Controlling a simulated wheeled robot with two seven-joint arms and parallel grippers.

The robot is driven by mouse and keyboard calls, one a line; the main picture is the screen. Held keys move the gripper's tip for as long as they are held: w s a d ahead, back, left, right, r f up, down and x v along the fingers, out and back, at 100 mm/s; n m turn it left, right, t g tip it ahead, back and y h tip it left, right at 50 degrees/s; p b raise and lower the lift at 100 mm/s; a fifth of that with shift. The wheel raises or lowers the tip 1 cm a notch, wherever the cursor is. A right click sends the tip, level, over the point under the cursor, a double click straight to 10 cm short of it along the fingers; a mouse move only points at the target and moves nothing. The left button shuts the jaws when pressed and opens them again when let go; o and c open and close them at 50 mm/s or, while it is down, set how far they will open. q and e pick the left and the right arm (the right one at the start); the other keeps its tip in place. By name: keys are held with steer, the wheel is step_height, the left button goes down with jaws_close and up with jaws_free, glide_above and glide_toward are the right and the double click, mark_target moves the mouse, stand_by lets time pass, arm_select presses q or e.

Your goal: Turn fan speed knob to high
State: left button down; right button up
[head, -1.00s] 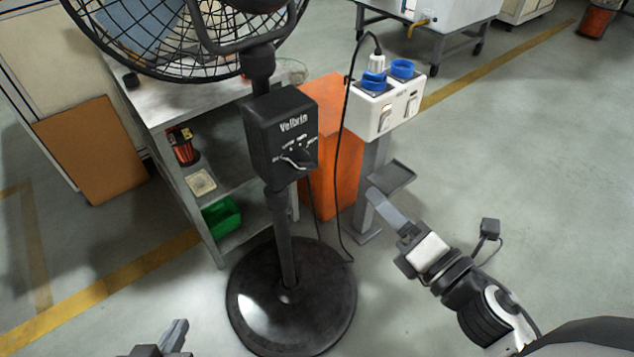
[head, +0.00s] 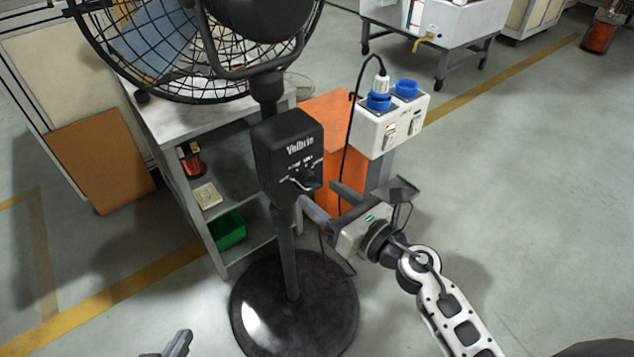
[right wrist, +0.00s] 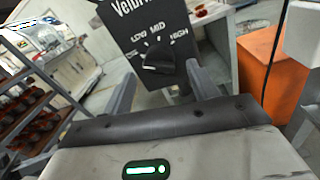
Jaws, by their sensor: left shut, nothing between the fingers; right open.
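The black fan control box (head: 283,160) is mounted on the fan's pole. Its dark round knob (head: 309,183) is low on the front face. In the right wrist view the knob (right wrist: 158,57) sits below the printed labels LOW, MID and HIGH; I cannot clearly tell which setting it points to. My right gripper (head: 322,194) is open, just below and in front of the knob. In the right wrist view its two fingers (right wrist: 160,75) are spread to either side below the knob, apart from it. My left gripper (head: 180,343) is shut and empty at the bottom edge, far from the box.
The caged fan head (head: 200,45) is above the box, and its round base (head: 295,310) stands on the floor. A shelf table (head: 205,125) is at left.

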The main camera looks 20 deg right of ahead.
mark_target(308, 183)
steer(key=shift+x, duration=1.3)
steer(key=c, duration=0.9)
